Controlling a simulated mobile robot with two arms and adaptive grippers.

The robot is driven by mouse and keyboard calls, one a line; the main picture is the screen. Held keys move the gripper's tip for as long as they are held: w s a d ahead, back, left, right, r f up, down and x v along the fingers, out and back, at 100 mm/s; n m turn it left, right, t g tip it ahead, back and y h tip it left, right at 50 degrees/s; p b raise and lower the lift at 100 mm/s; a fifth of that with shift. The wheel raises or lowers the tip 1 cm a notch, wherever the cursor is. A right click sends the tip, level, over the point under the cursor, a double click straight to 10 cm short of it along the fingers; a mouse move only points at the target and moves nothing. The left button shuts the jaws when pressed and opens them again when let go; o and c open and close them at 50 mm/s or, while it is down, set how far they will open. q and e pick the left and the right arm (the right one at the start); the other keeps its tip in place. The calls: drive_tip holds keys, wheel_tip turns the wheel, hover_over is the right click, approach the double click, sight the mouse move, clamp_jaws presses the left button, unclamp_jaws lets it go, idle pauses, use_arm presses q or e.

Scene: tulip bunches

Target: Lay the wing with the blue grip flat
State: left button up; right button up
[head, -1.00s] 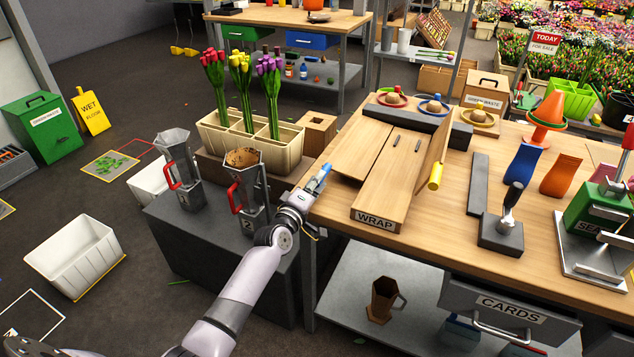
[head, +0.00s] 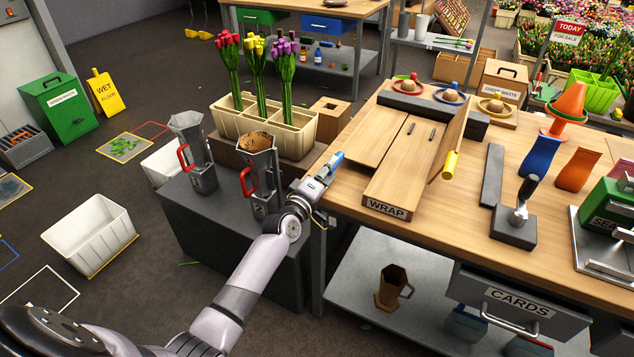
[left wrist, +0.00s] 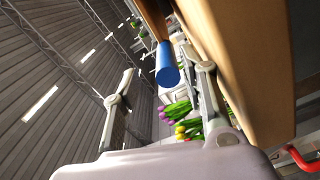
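The wrap board (head: 394,191) lies on the workbench, labelled WRAP. Its left wing (head: 366,138) looks low and about flat in the head view; I cannot tell whether it lies fully down. The blue grip (head: 336,159) is at this wing's front left corner. My left gripper (head: 324,174) is at the blue grip, by the bench's left edge. In the left wrist view the blue grip (left wrist: 167,66) shows between the spread fingers (left wrist: 163,82), nearer the right one. The other wing (head: 452,132), with a yellow grip (head: 450,165), stands steeply raised. My right gripper is not in view.
A cream planter (head: 290,138) with tulip bunches and two metal jugs (head: 259,172) stand left of my gripper. A dark bar (head: 432,114) lies behind the board. A black-handled tool (head: 514,222) stands to its right.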

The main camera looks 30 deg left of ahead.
use_arm(q)
drive_tip(key=s, duration=1.1)
drive_tip(key=shift+a, duration=0.3)
drive_tip(key=shift+w, duration=0.1)
drive_tip(key=s+d+f+m+g+p, duration=0.1)
drive_tip(key=s+f+m+g, duration=0.3)
drive_tip(key=f, duration=0.8)
drive_tip(key=s+d+f+m+g, duration=0.1)
drive_tip(key=s+d+f+g, duration=0.1)
drive_tip(key=s+f, duration=0.7)
drive_tip(key=s+d+f+m+g+p, duration=0.1)
drive_tip(key=s+f+m+g, duration=0.2)
drive_tip(key=f, duration=1.1)
drive_tip(key=s+f+m+g, duration=0.2)
drive_tip(key=s+f, duration=0.3)
drive_tip(key=s, duration=0.6)
drive_tip(key=s+d+f+m+g, duration=0.1)
drive_tip(key=s+f+m+g, duration=0.2)
drive_tip(key=s, duration=0.9)
drive_tip(key=s+f+m+g, duration=0.3)
drive_tip(key=s+f, duration=0.5)
drive_tip(key=s, duration=0.3)
drive_tip(key=shift+s+d+m+y+p, duration=0.2)
drive_tip(key=shift+s+m+y+p, duration=0.1)
drive_tip(key=shift+s+p, duration=0.05)
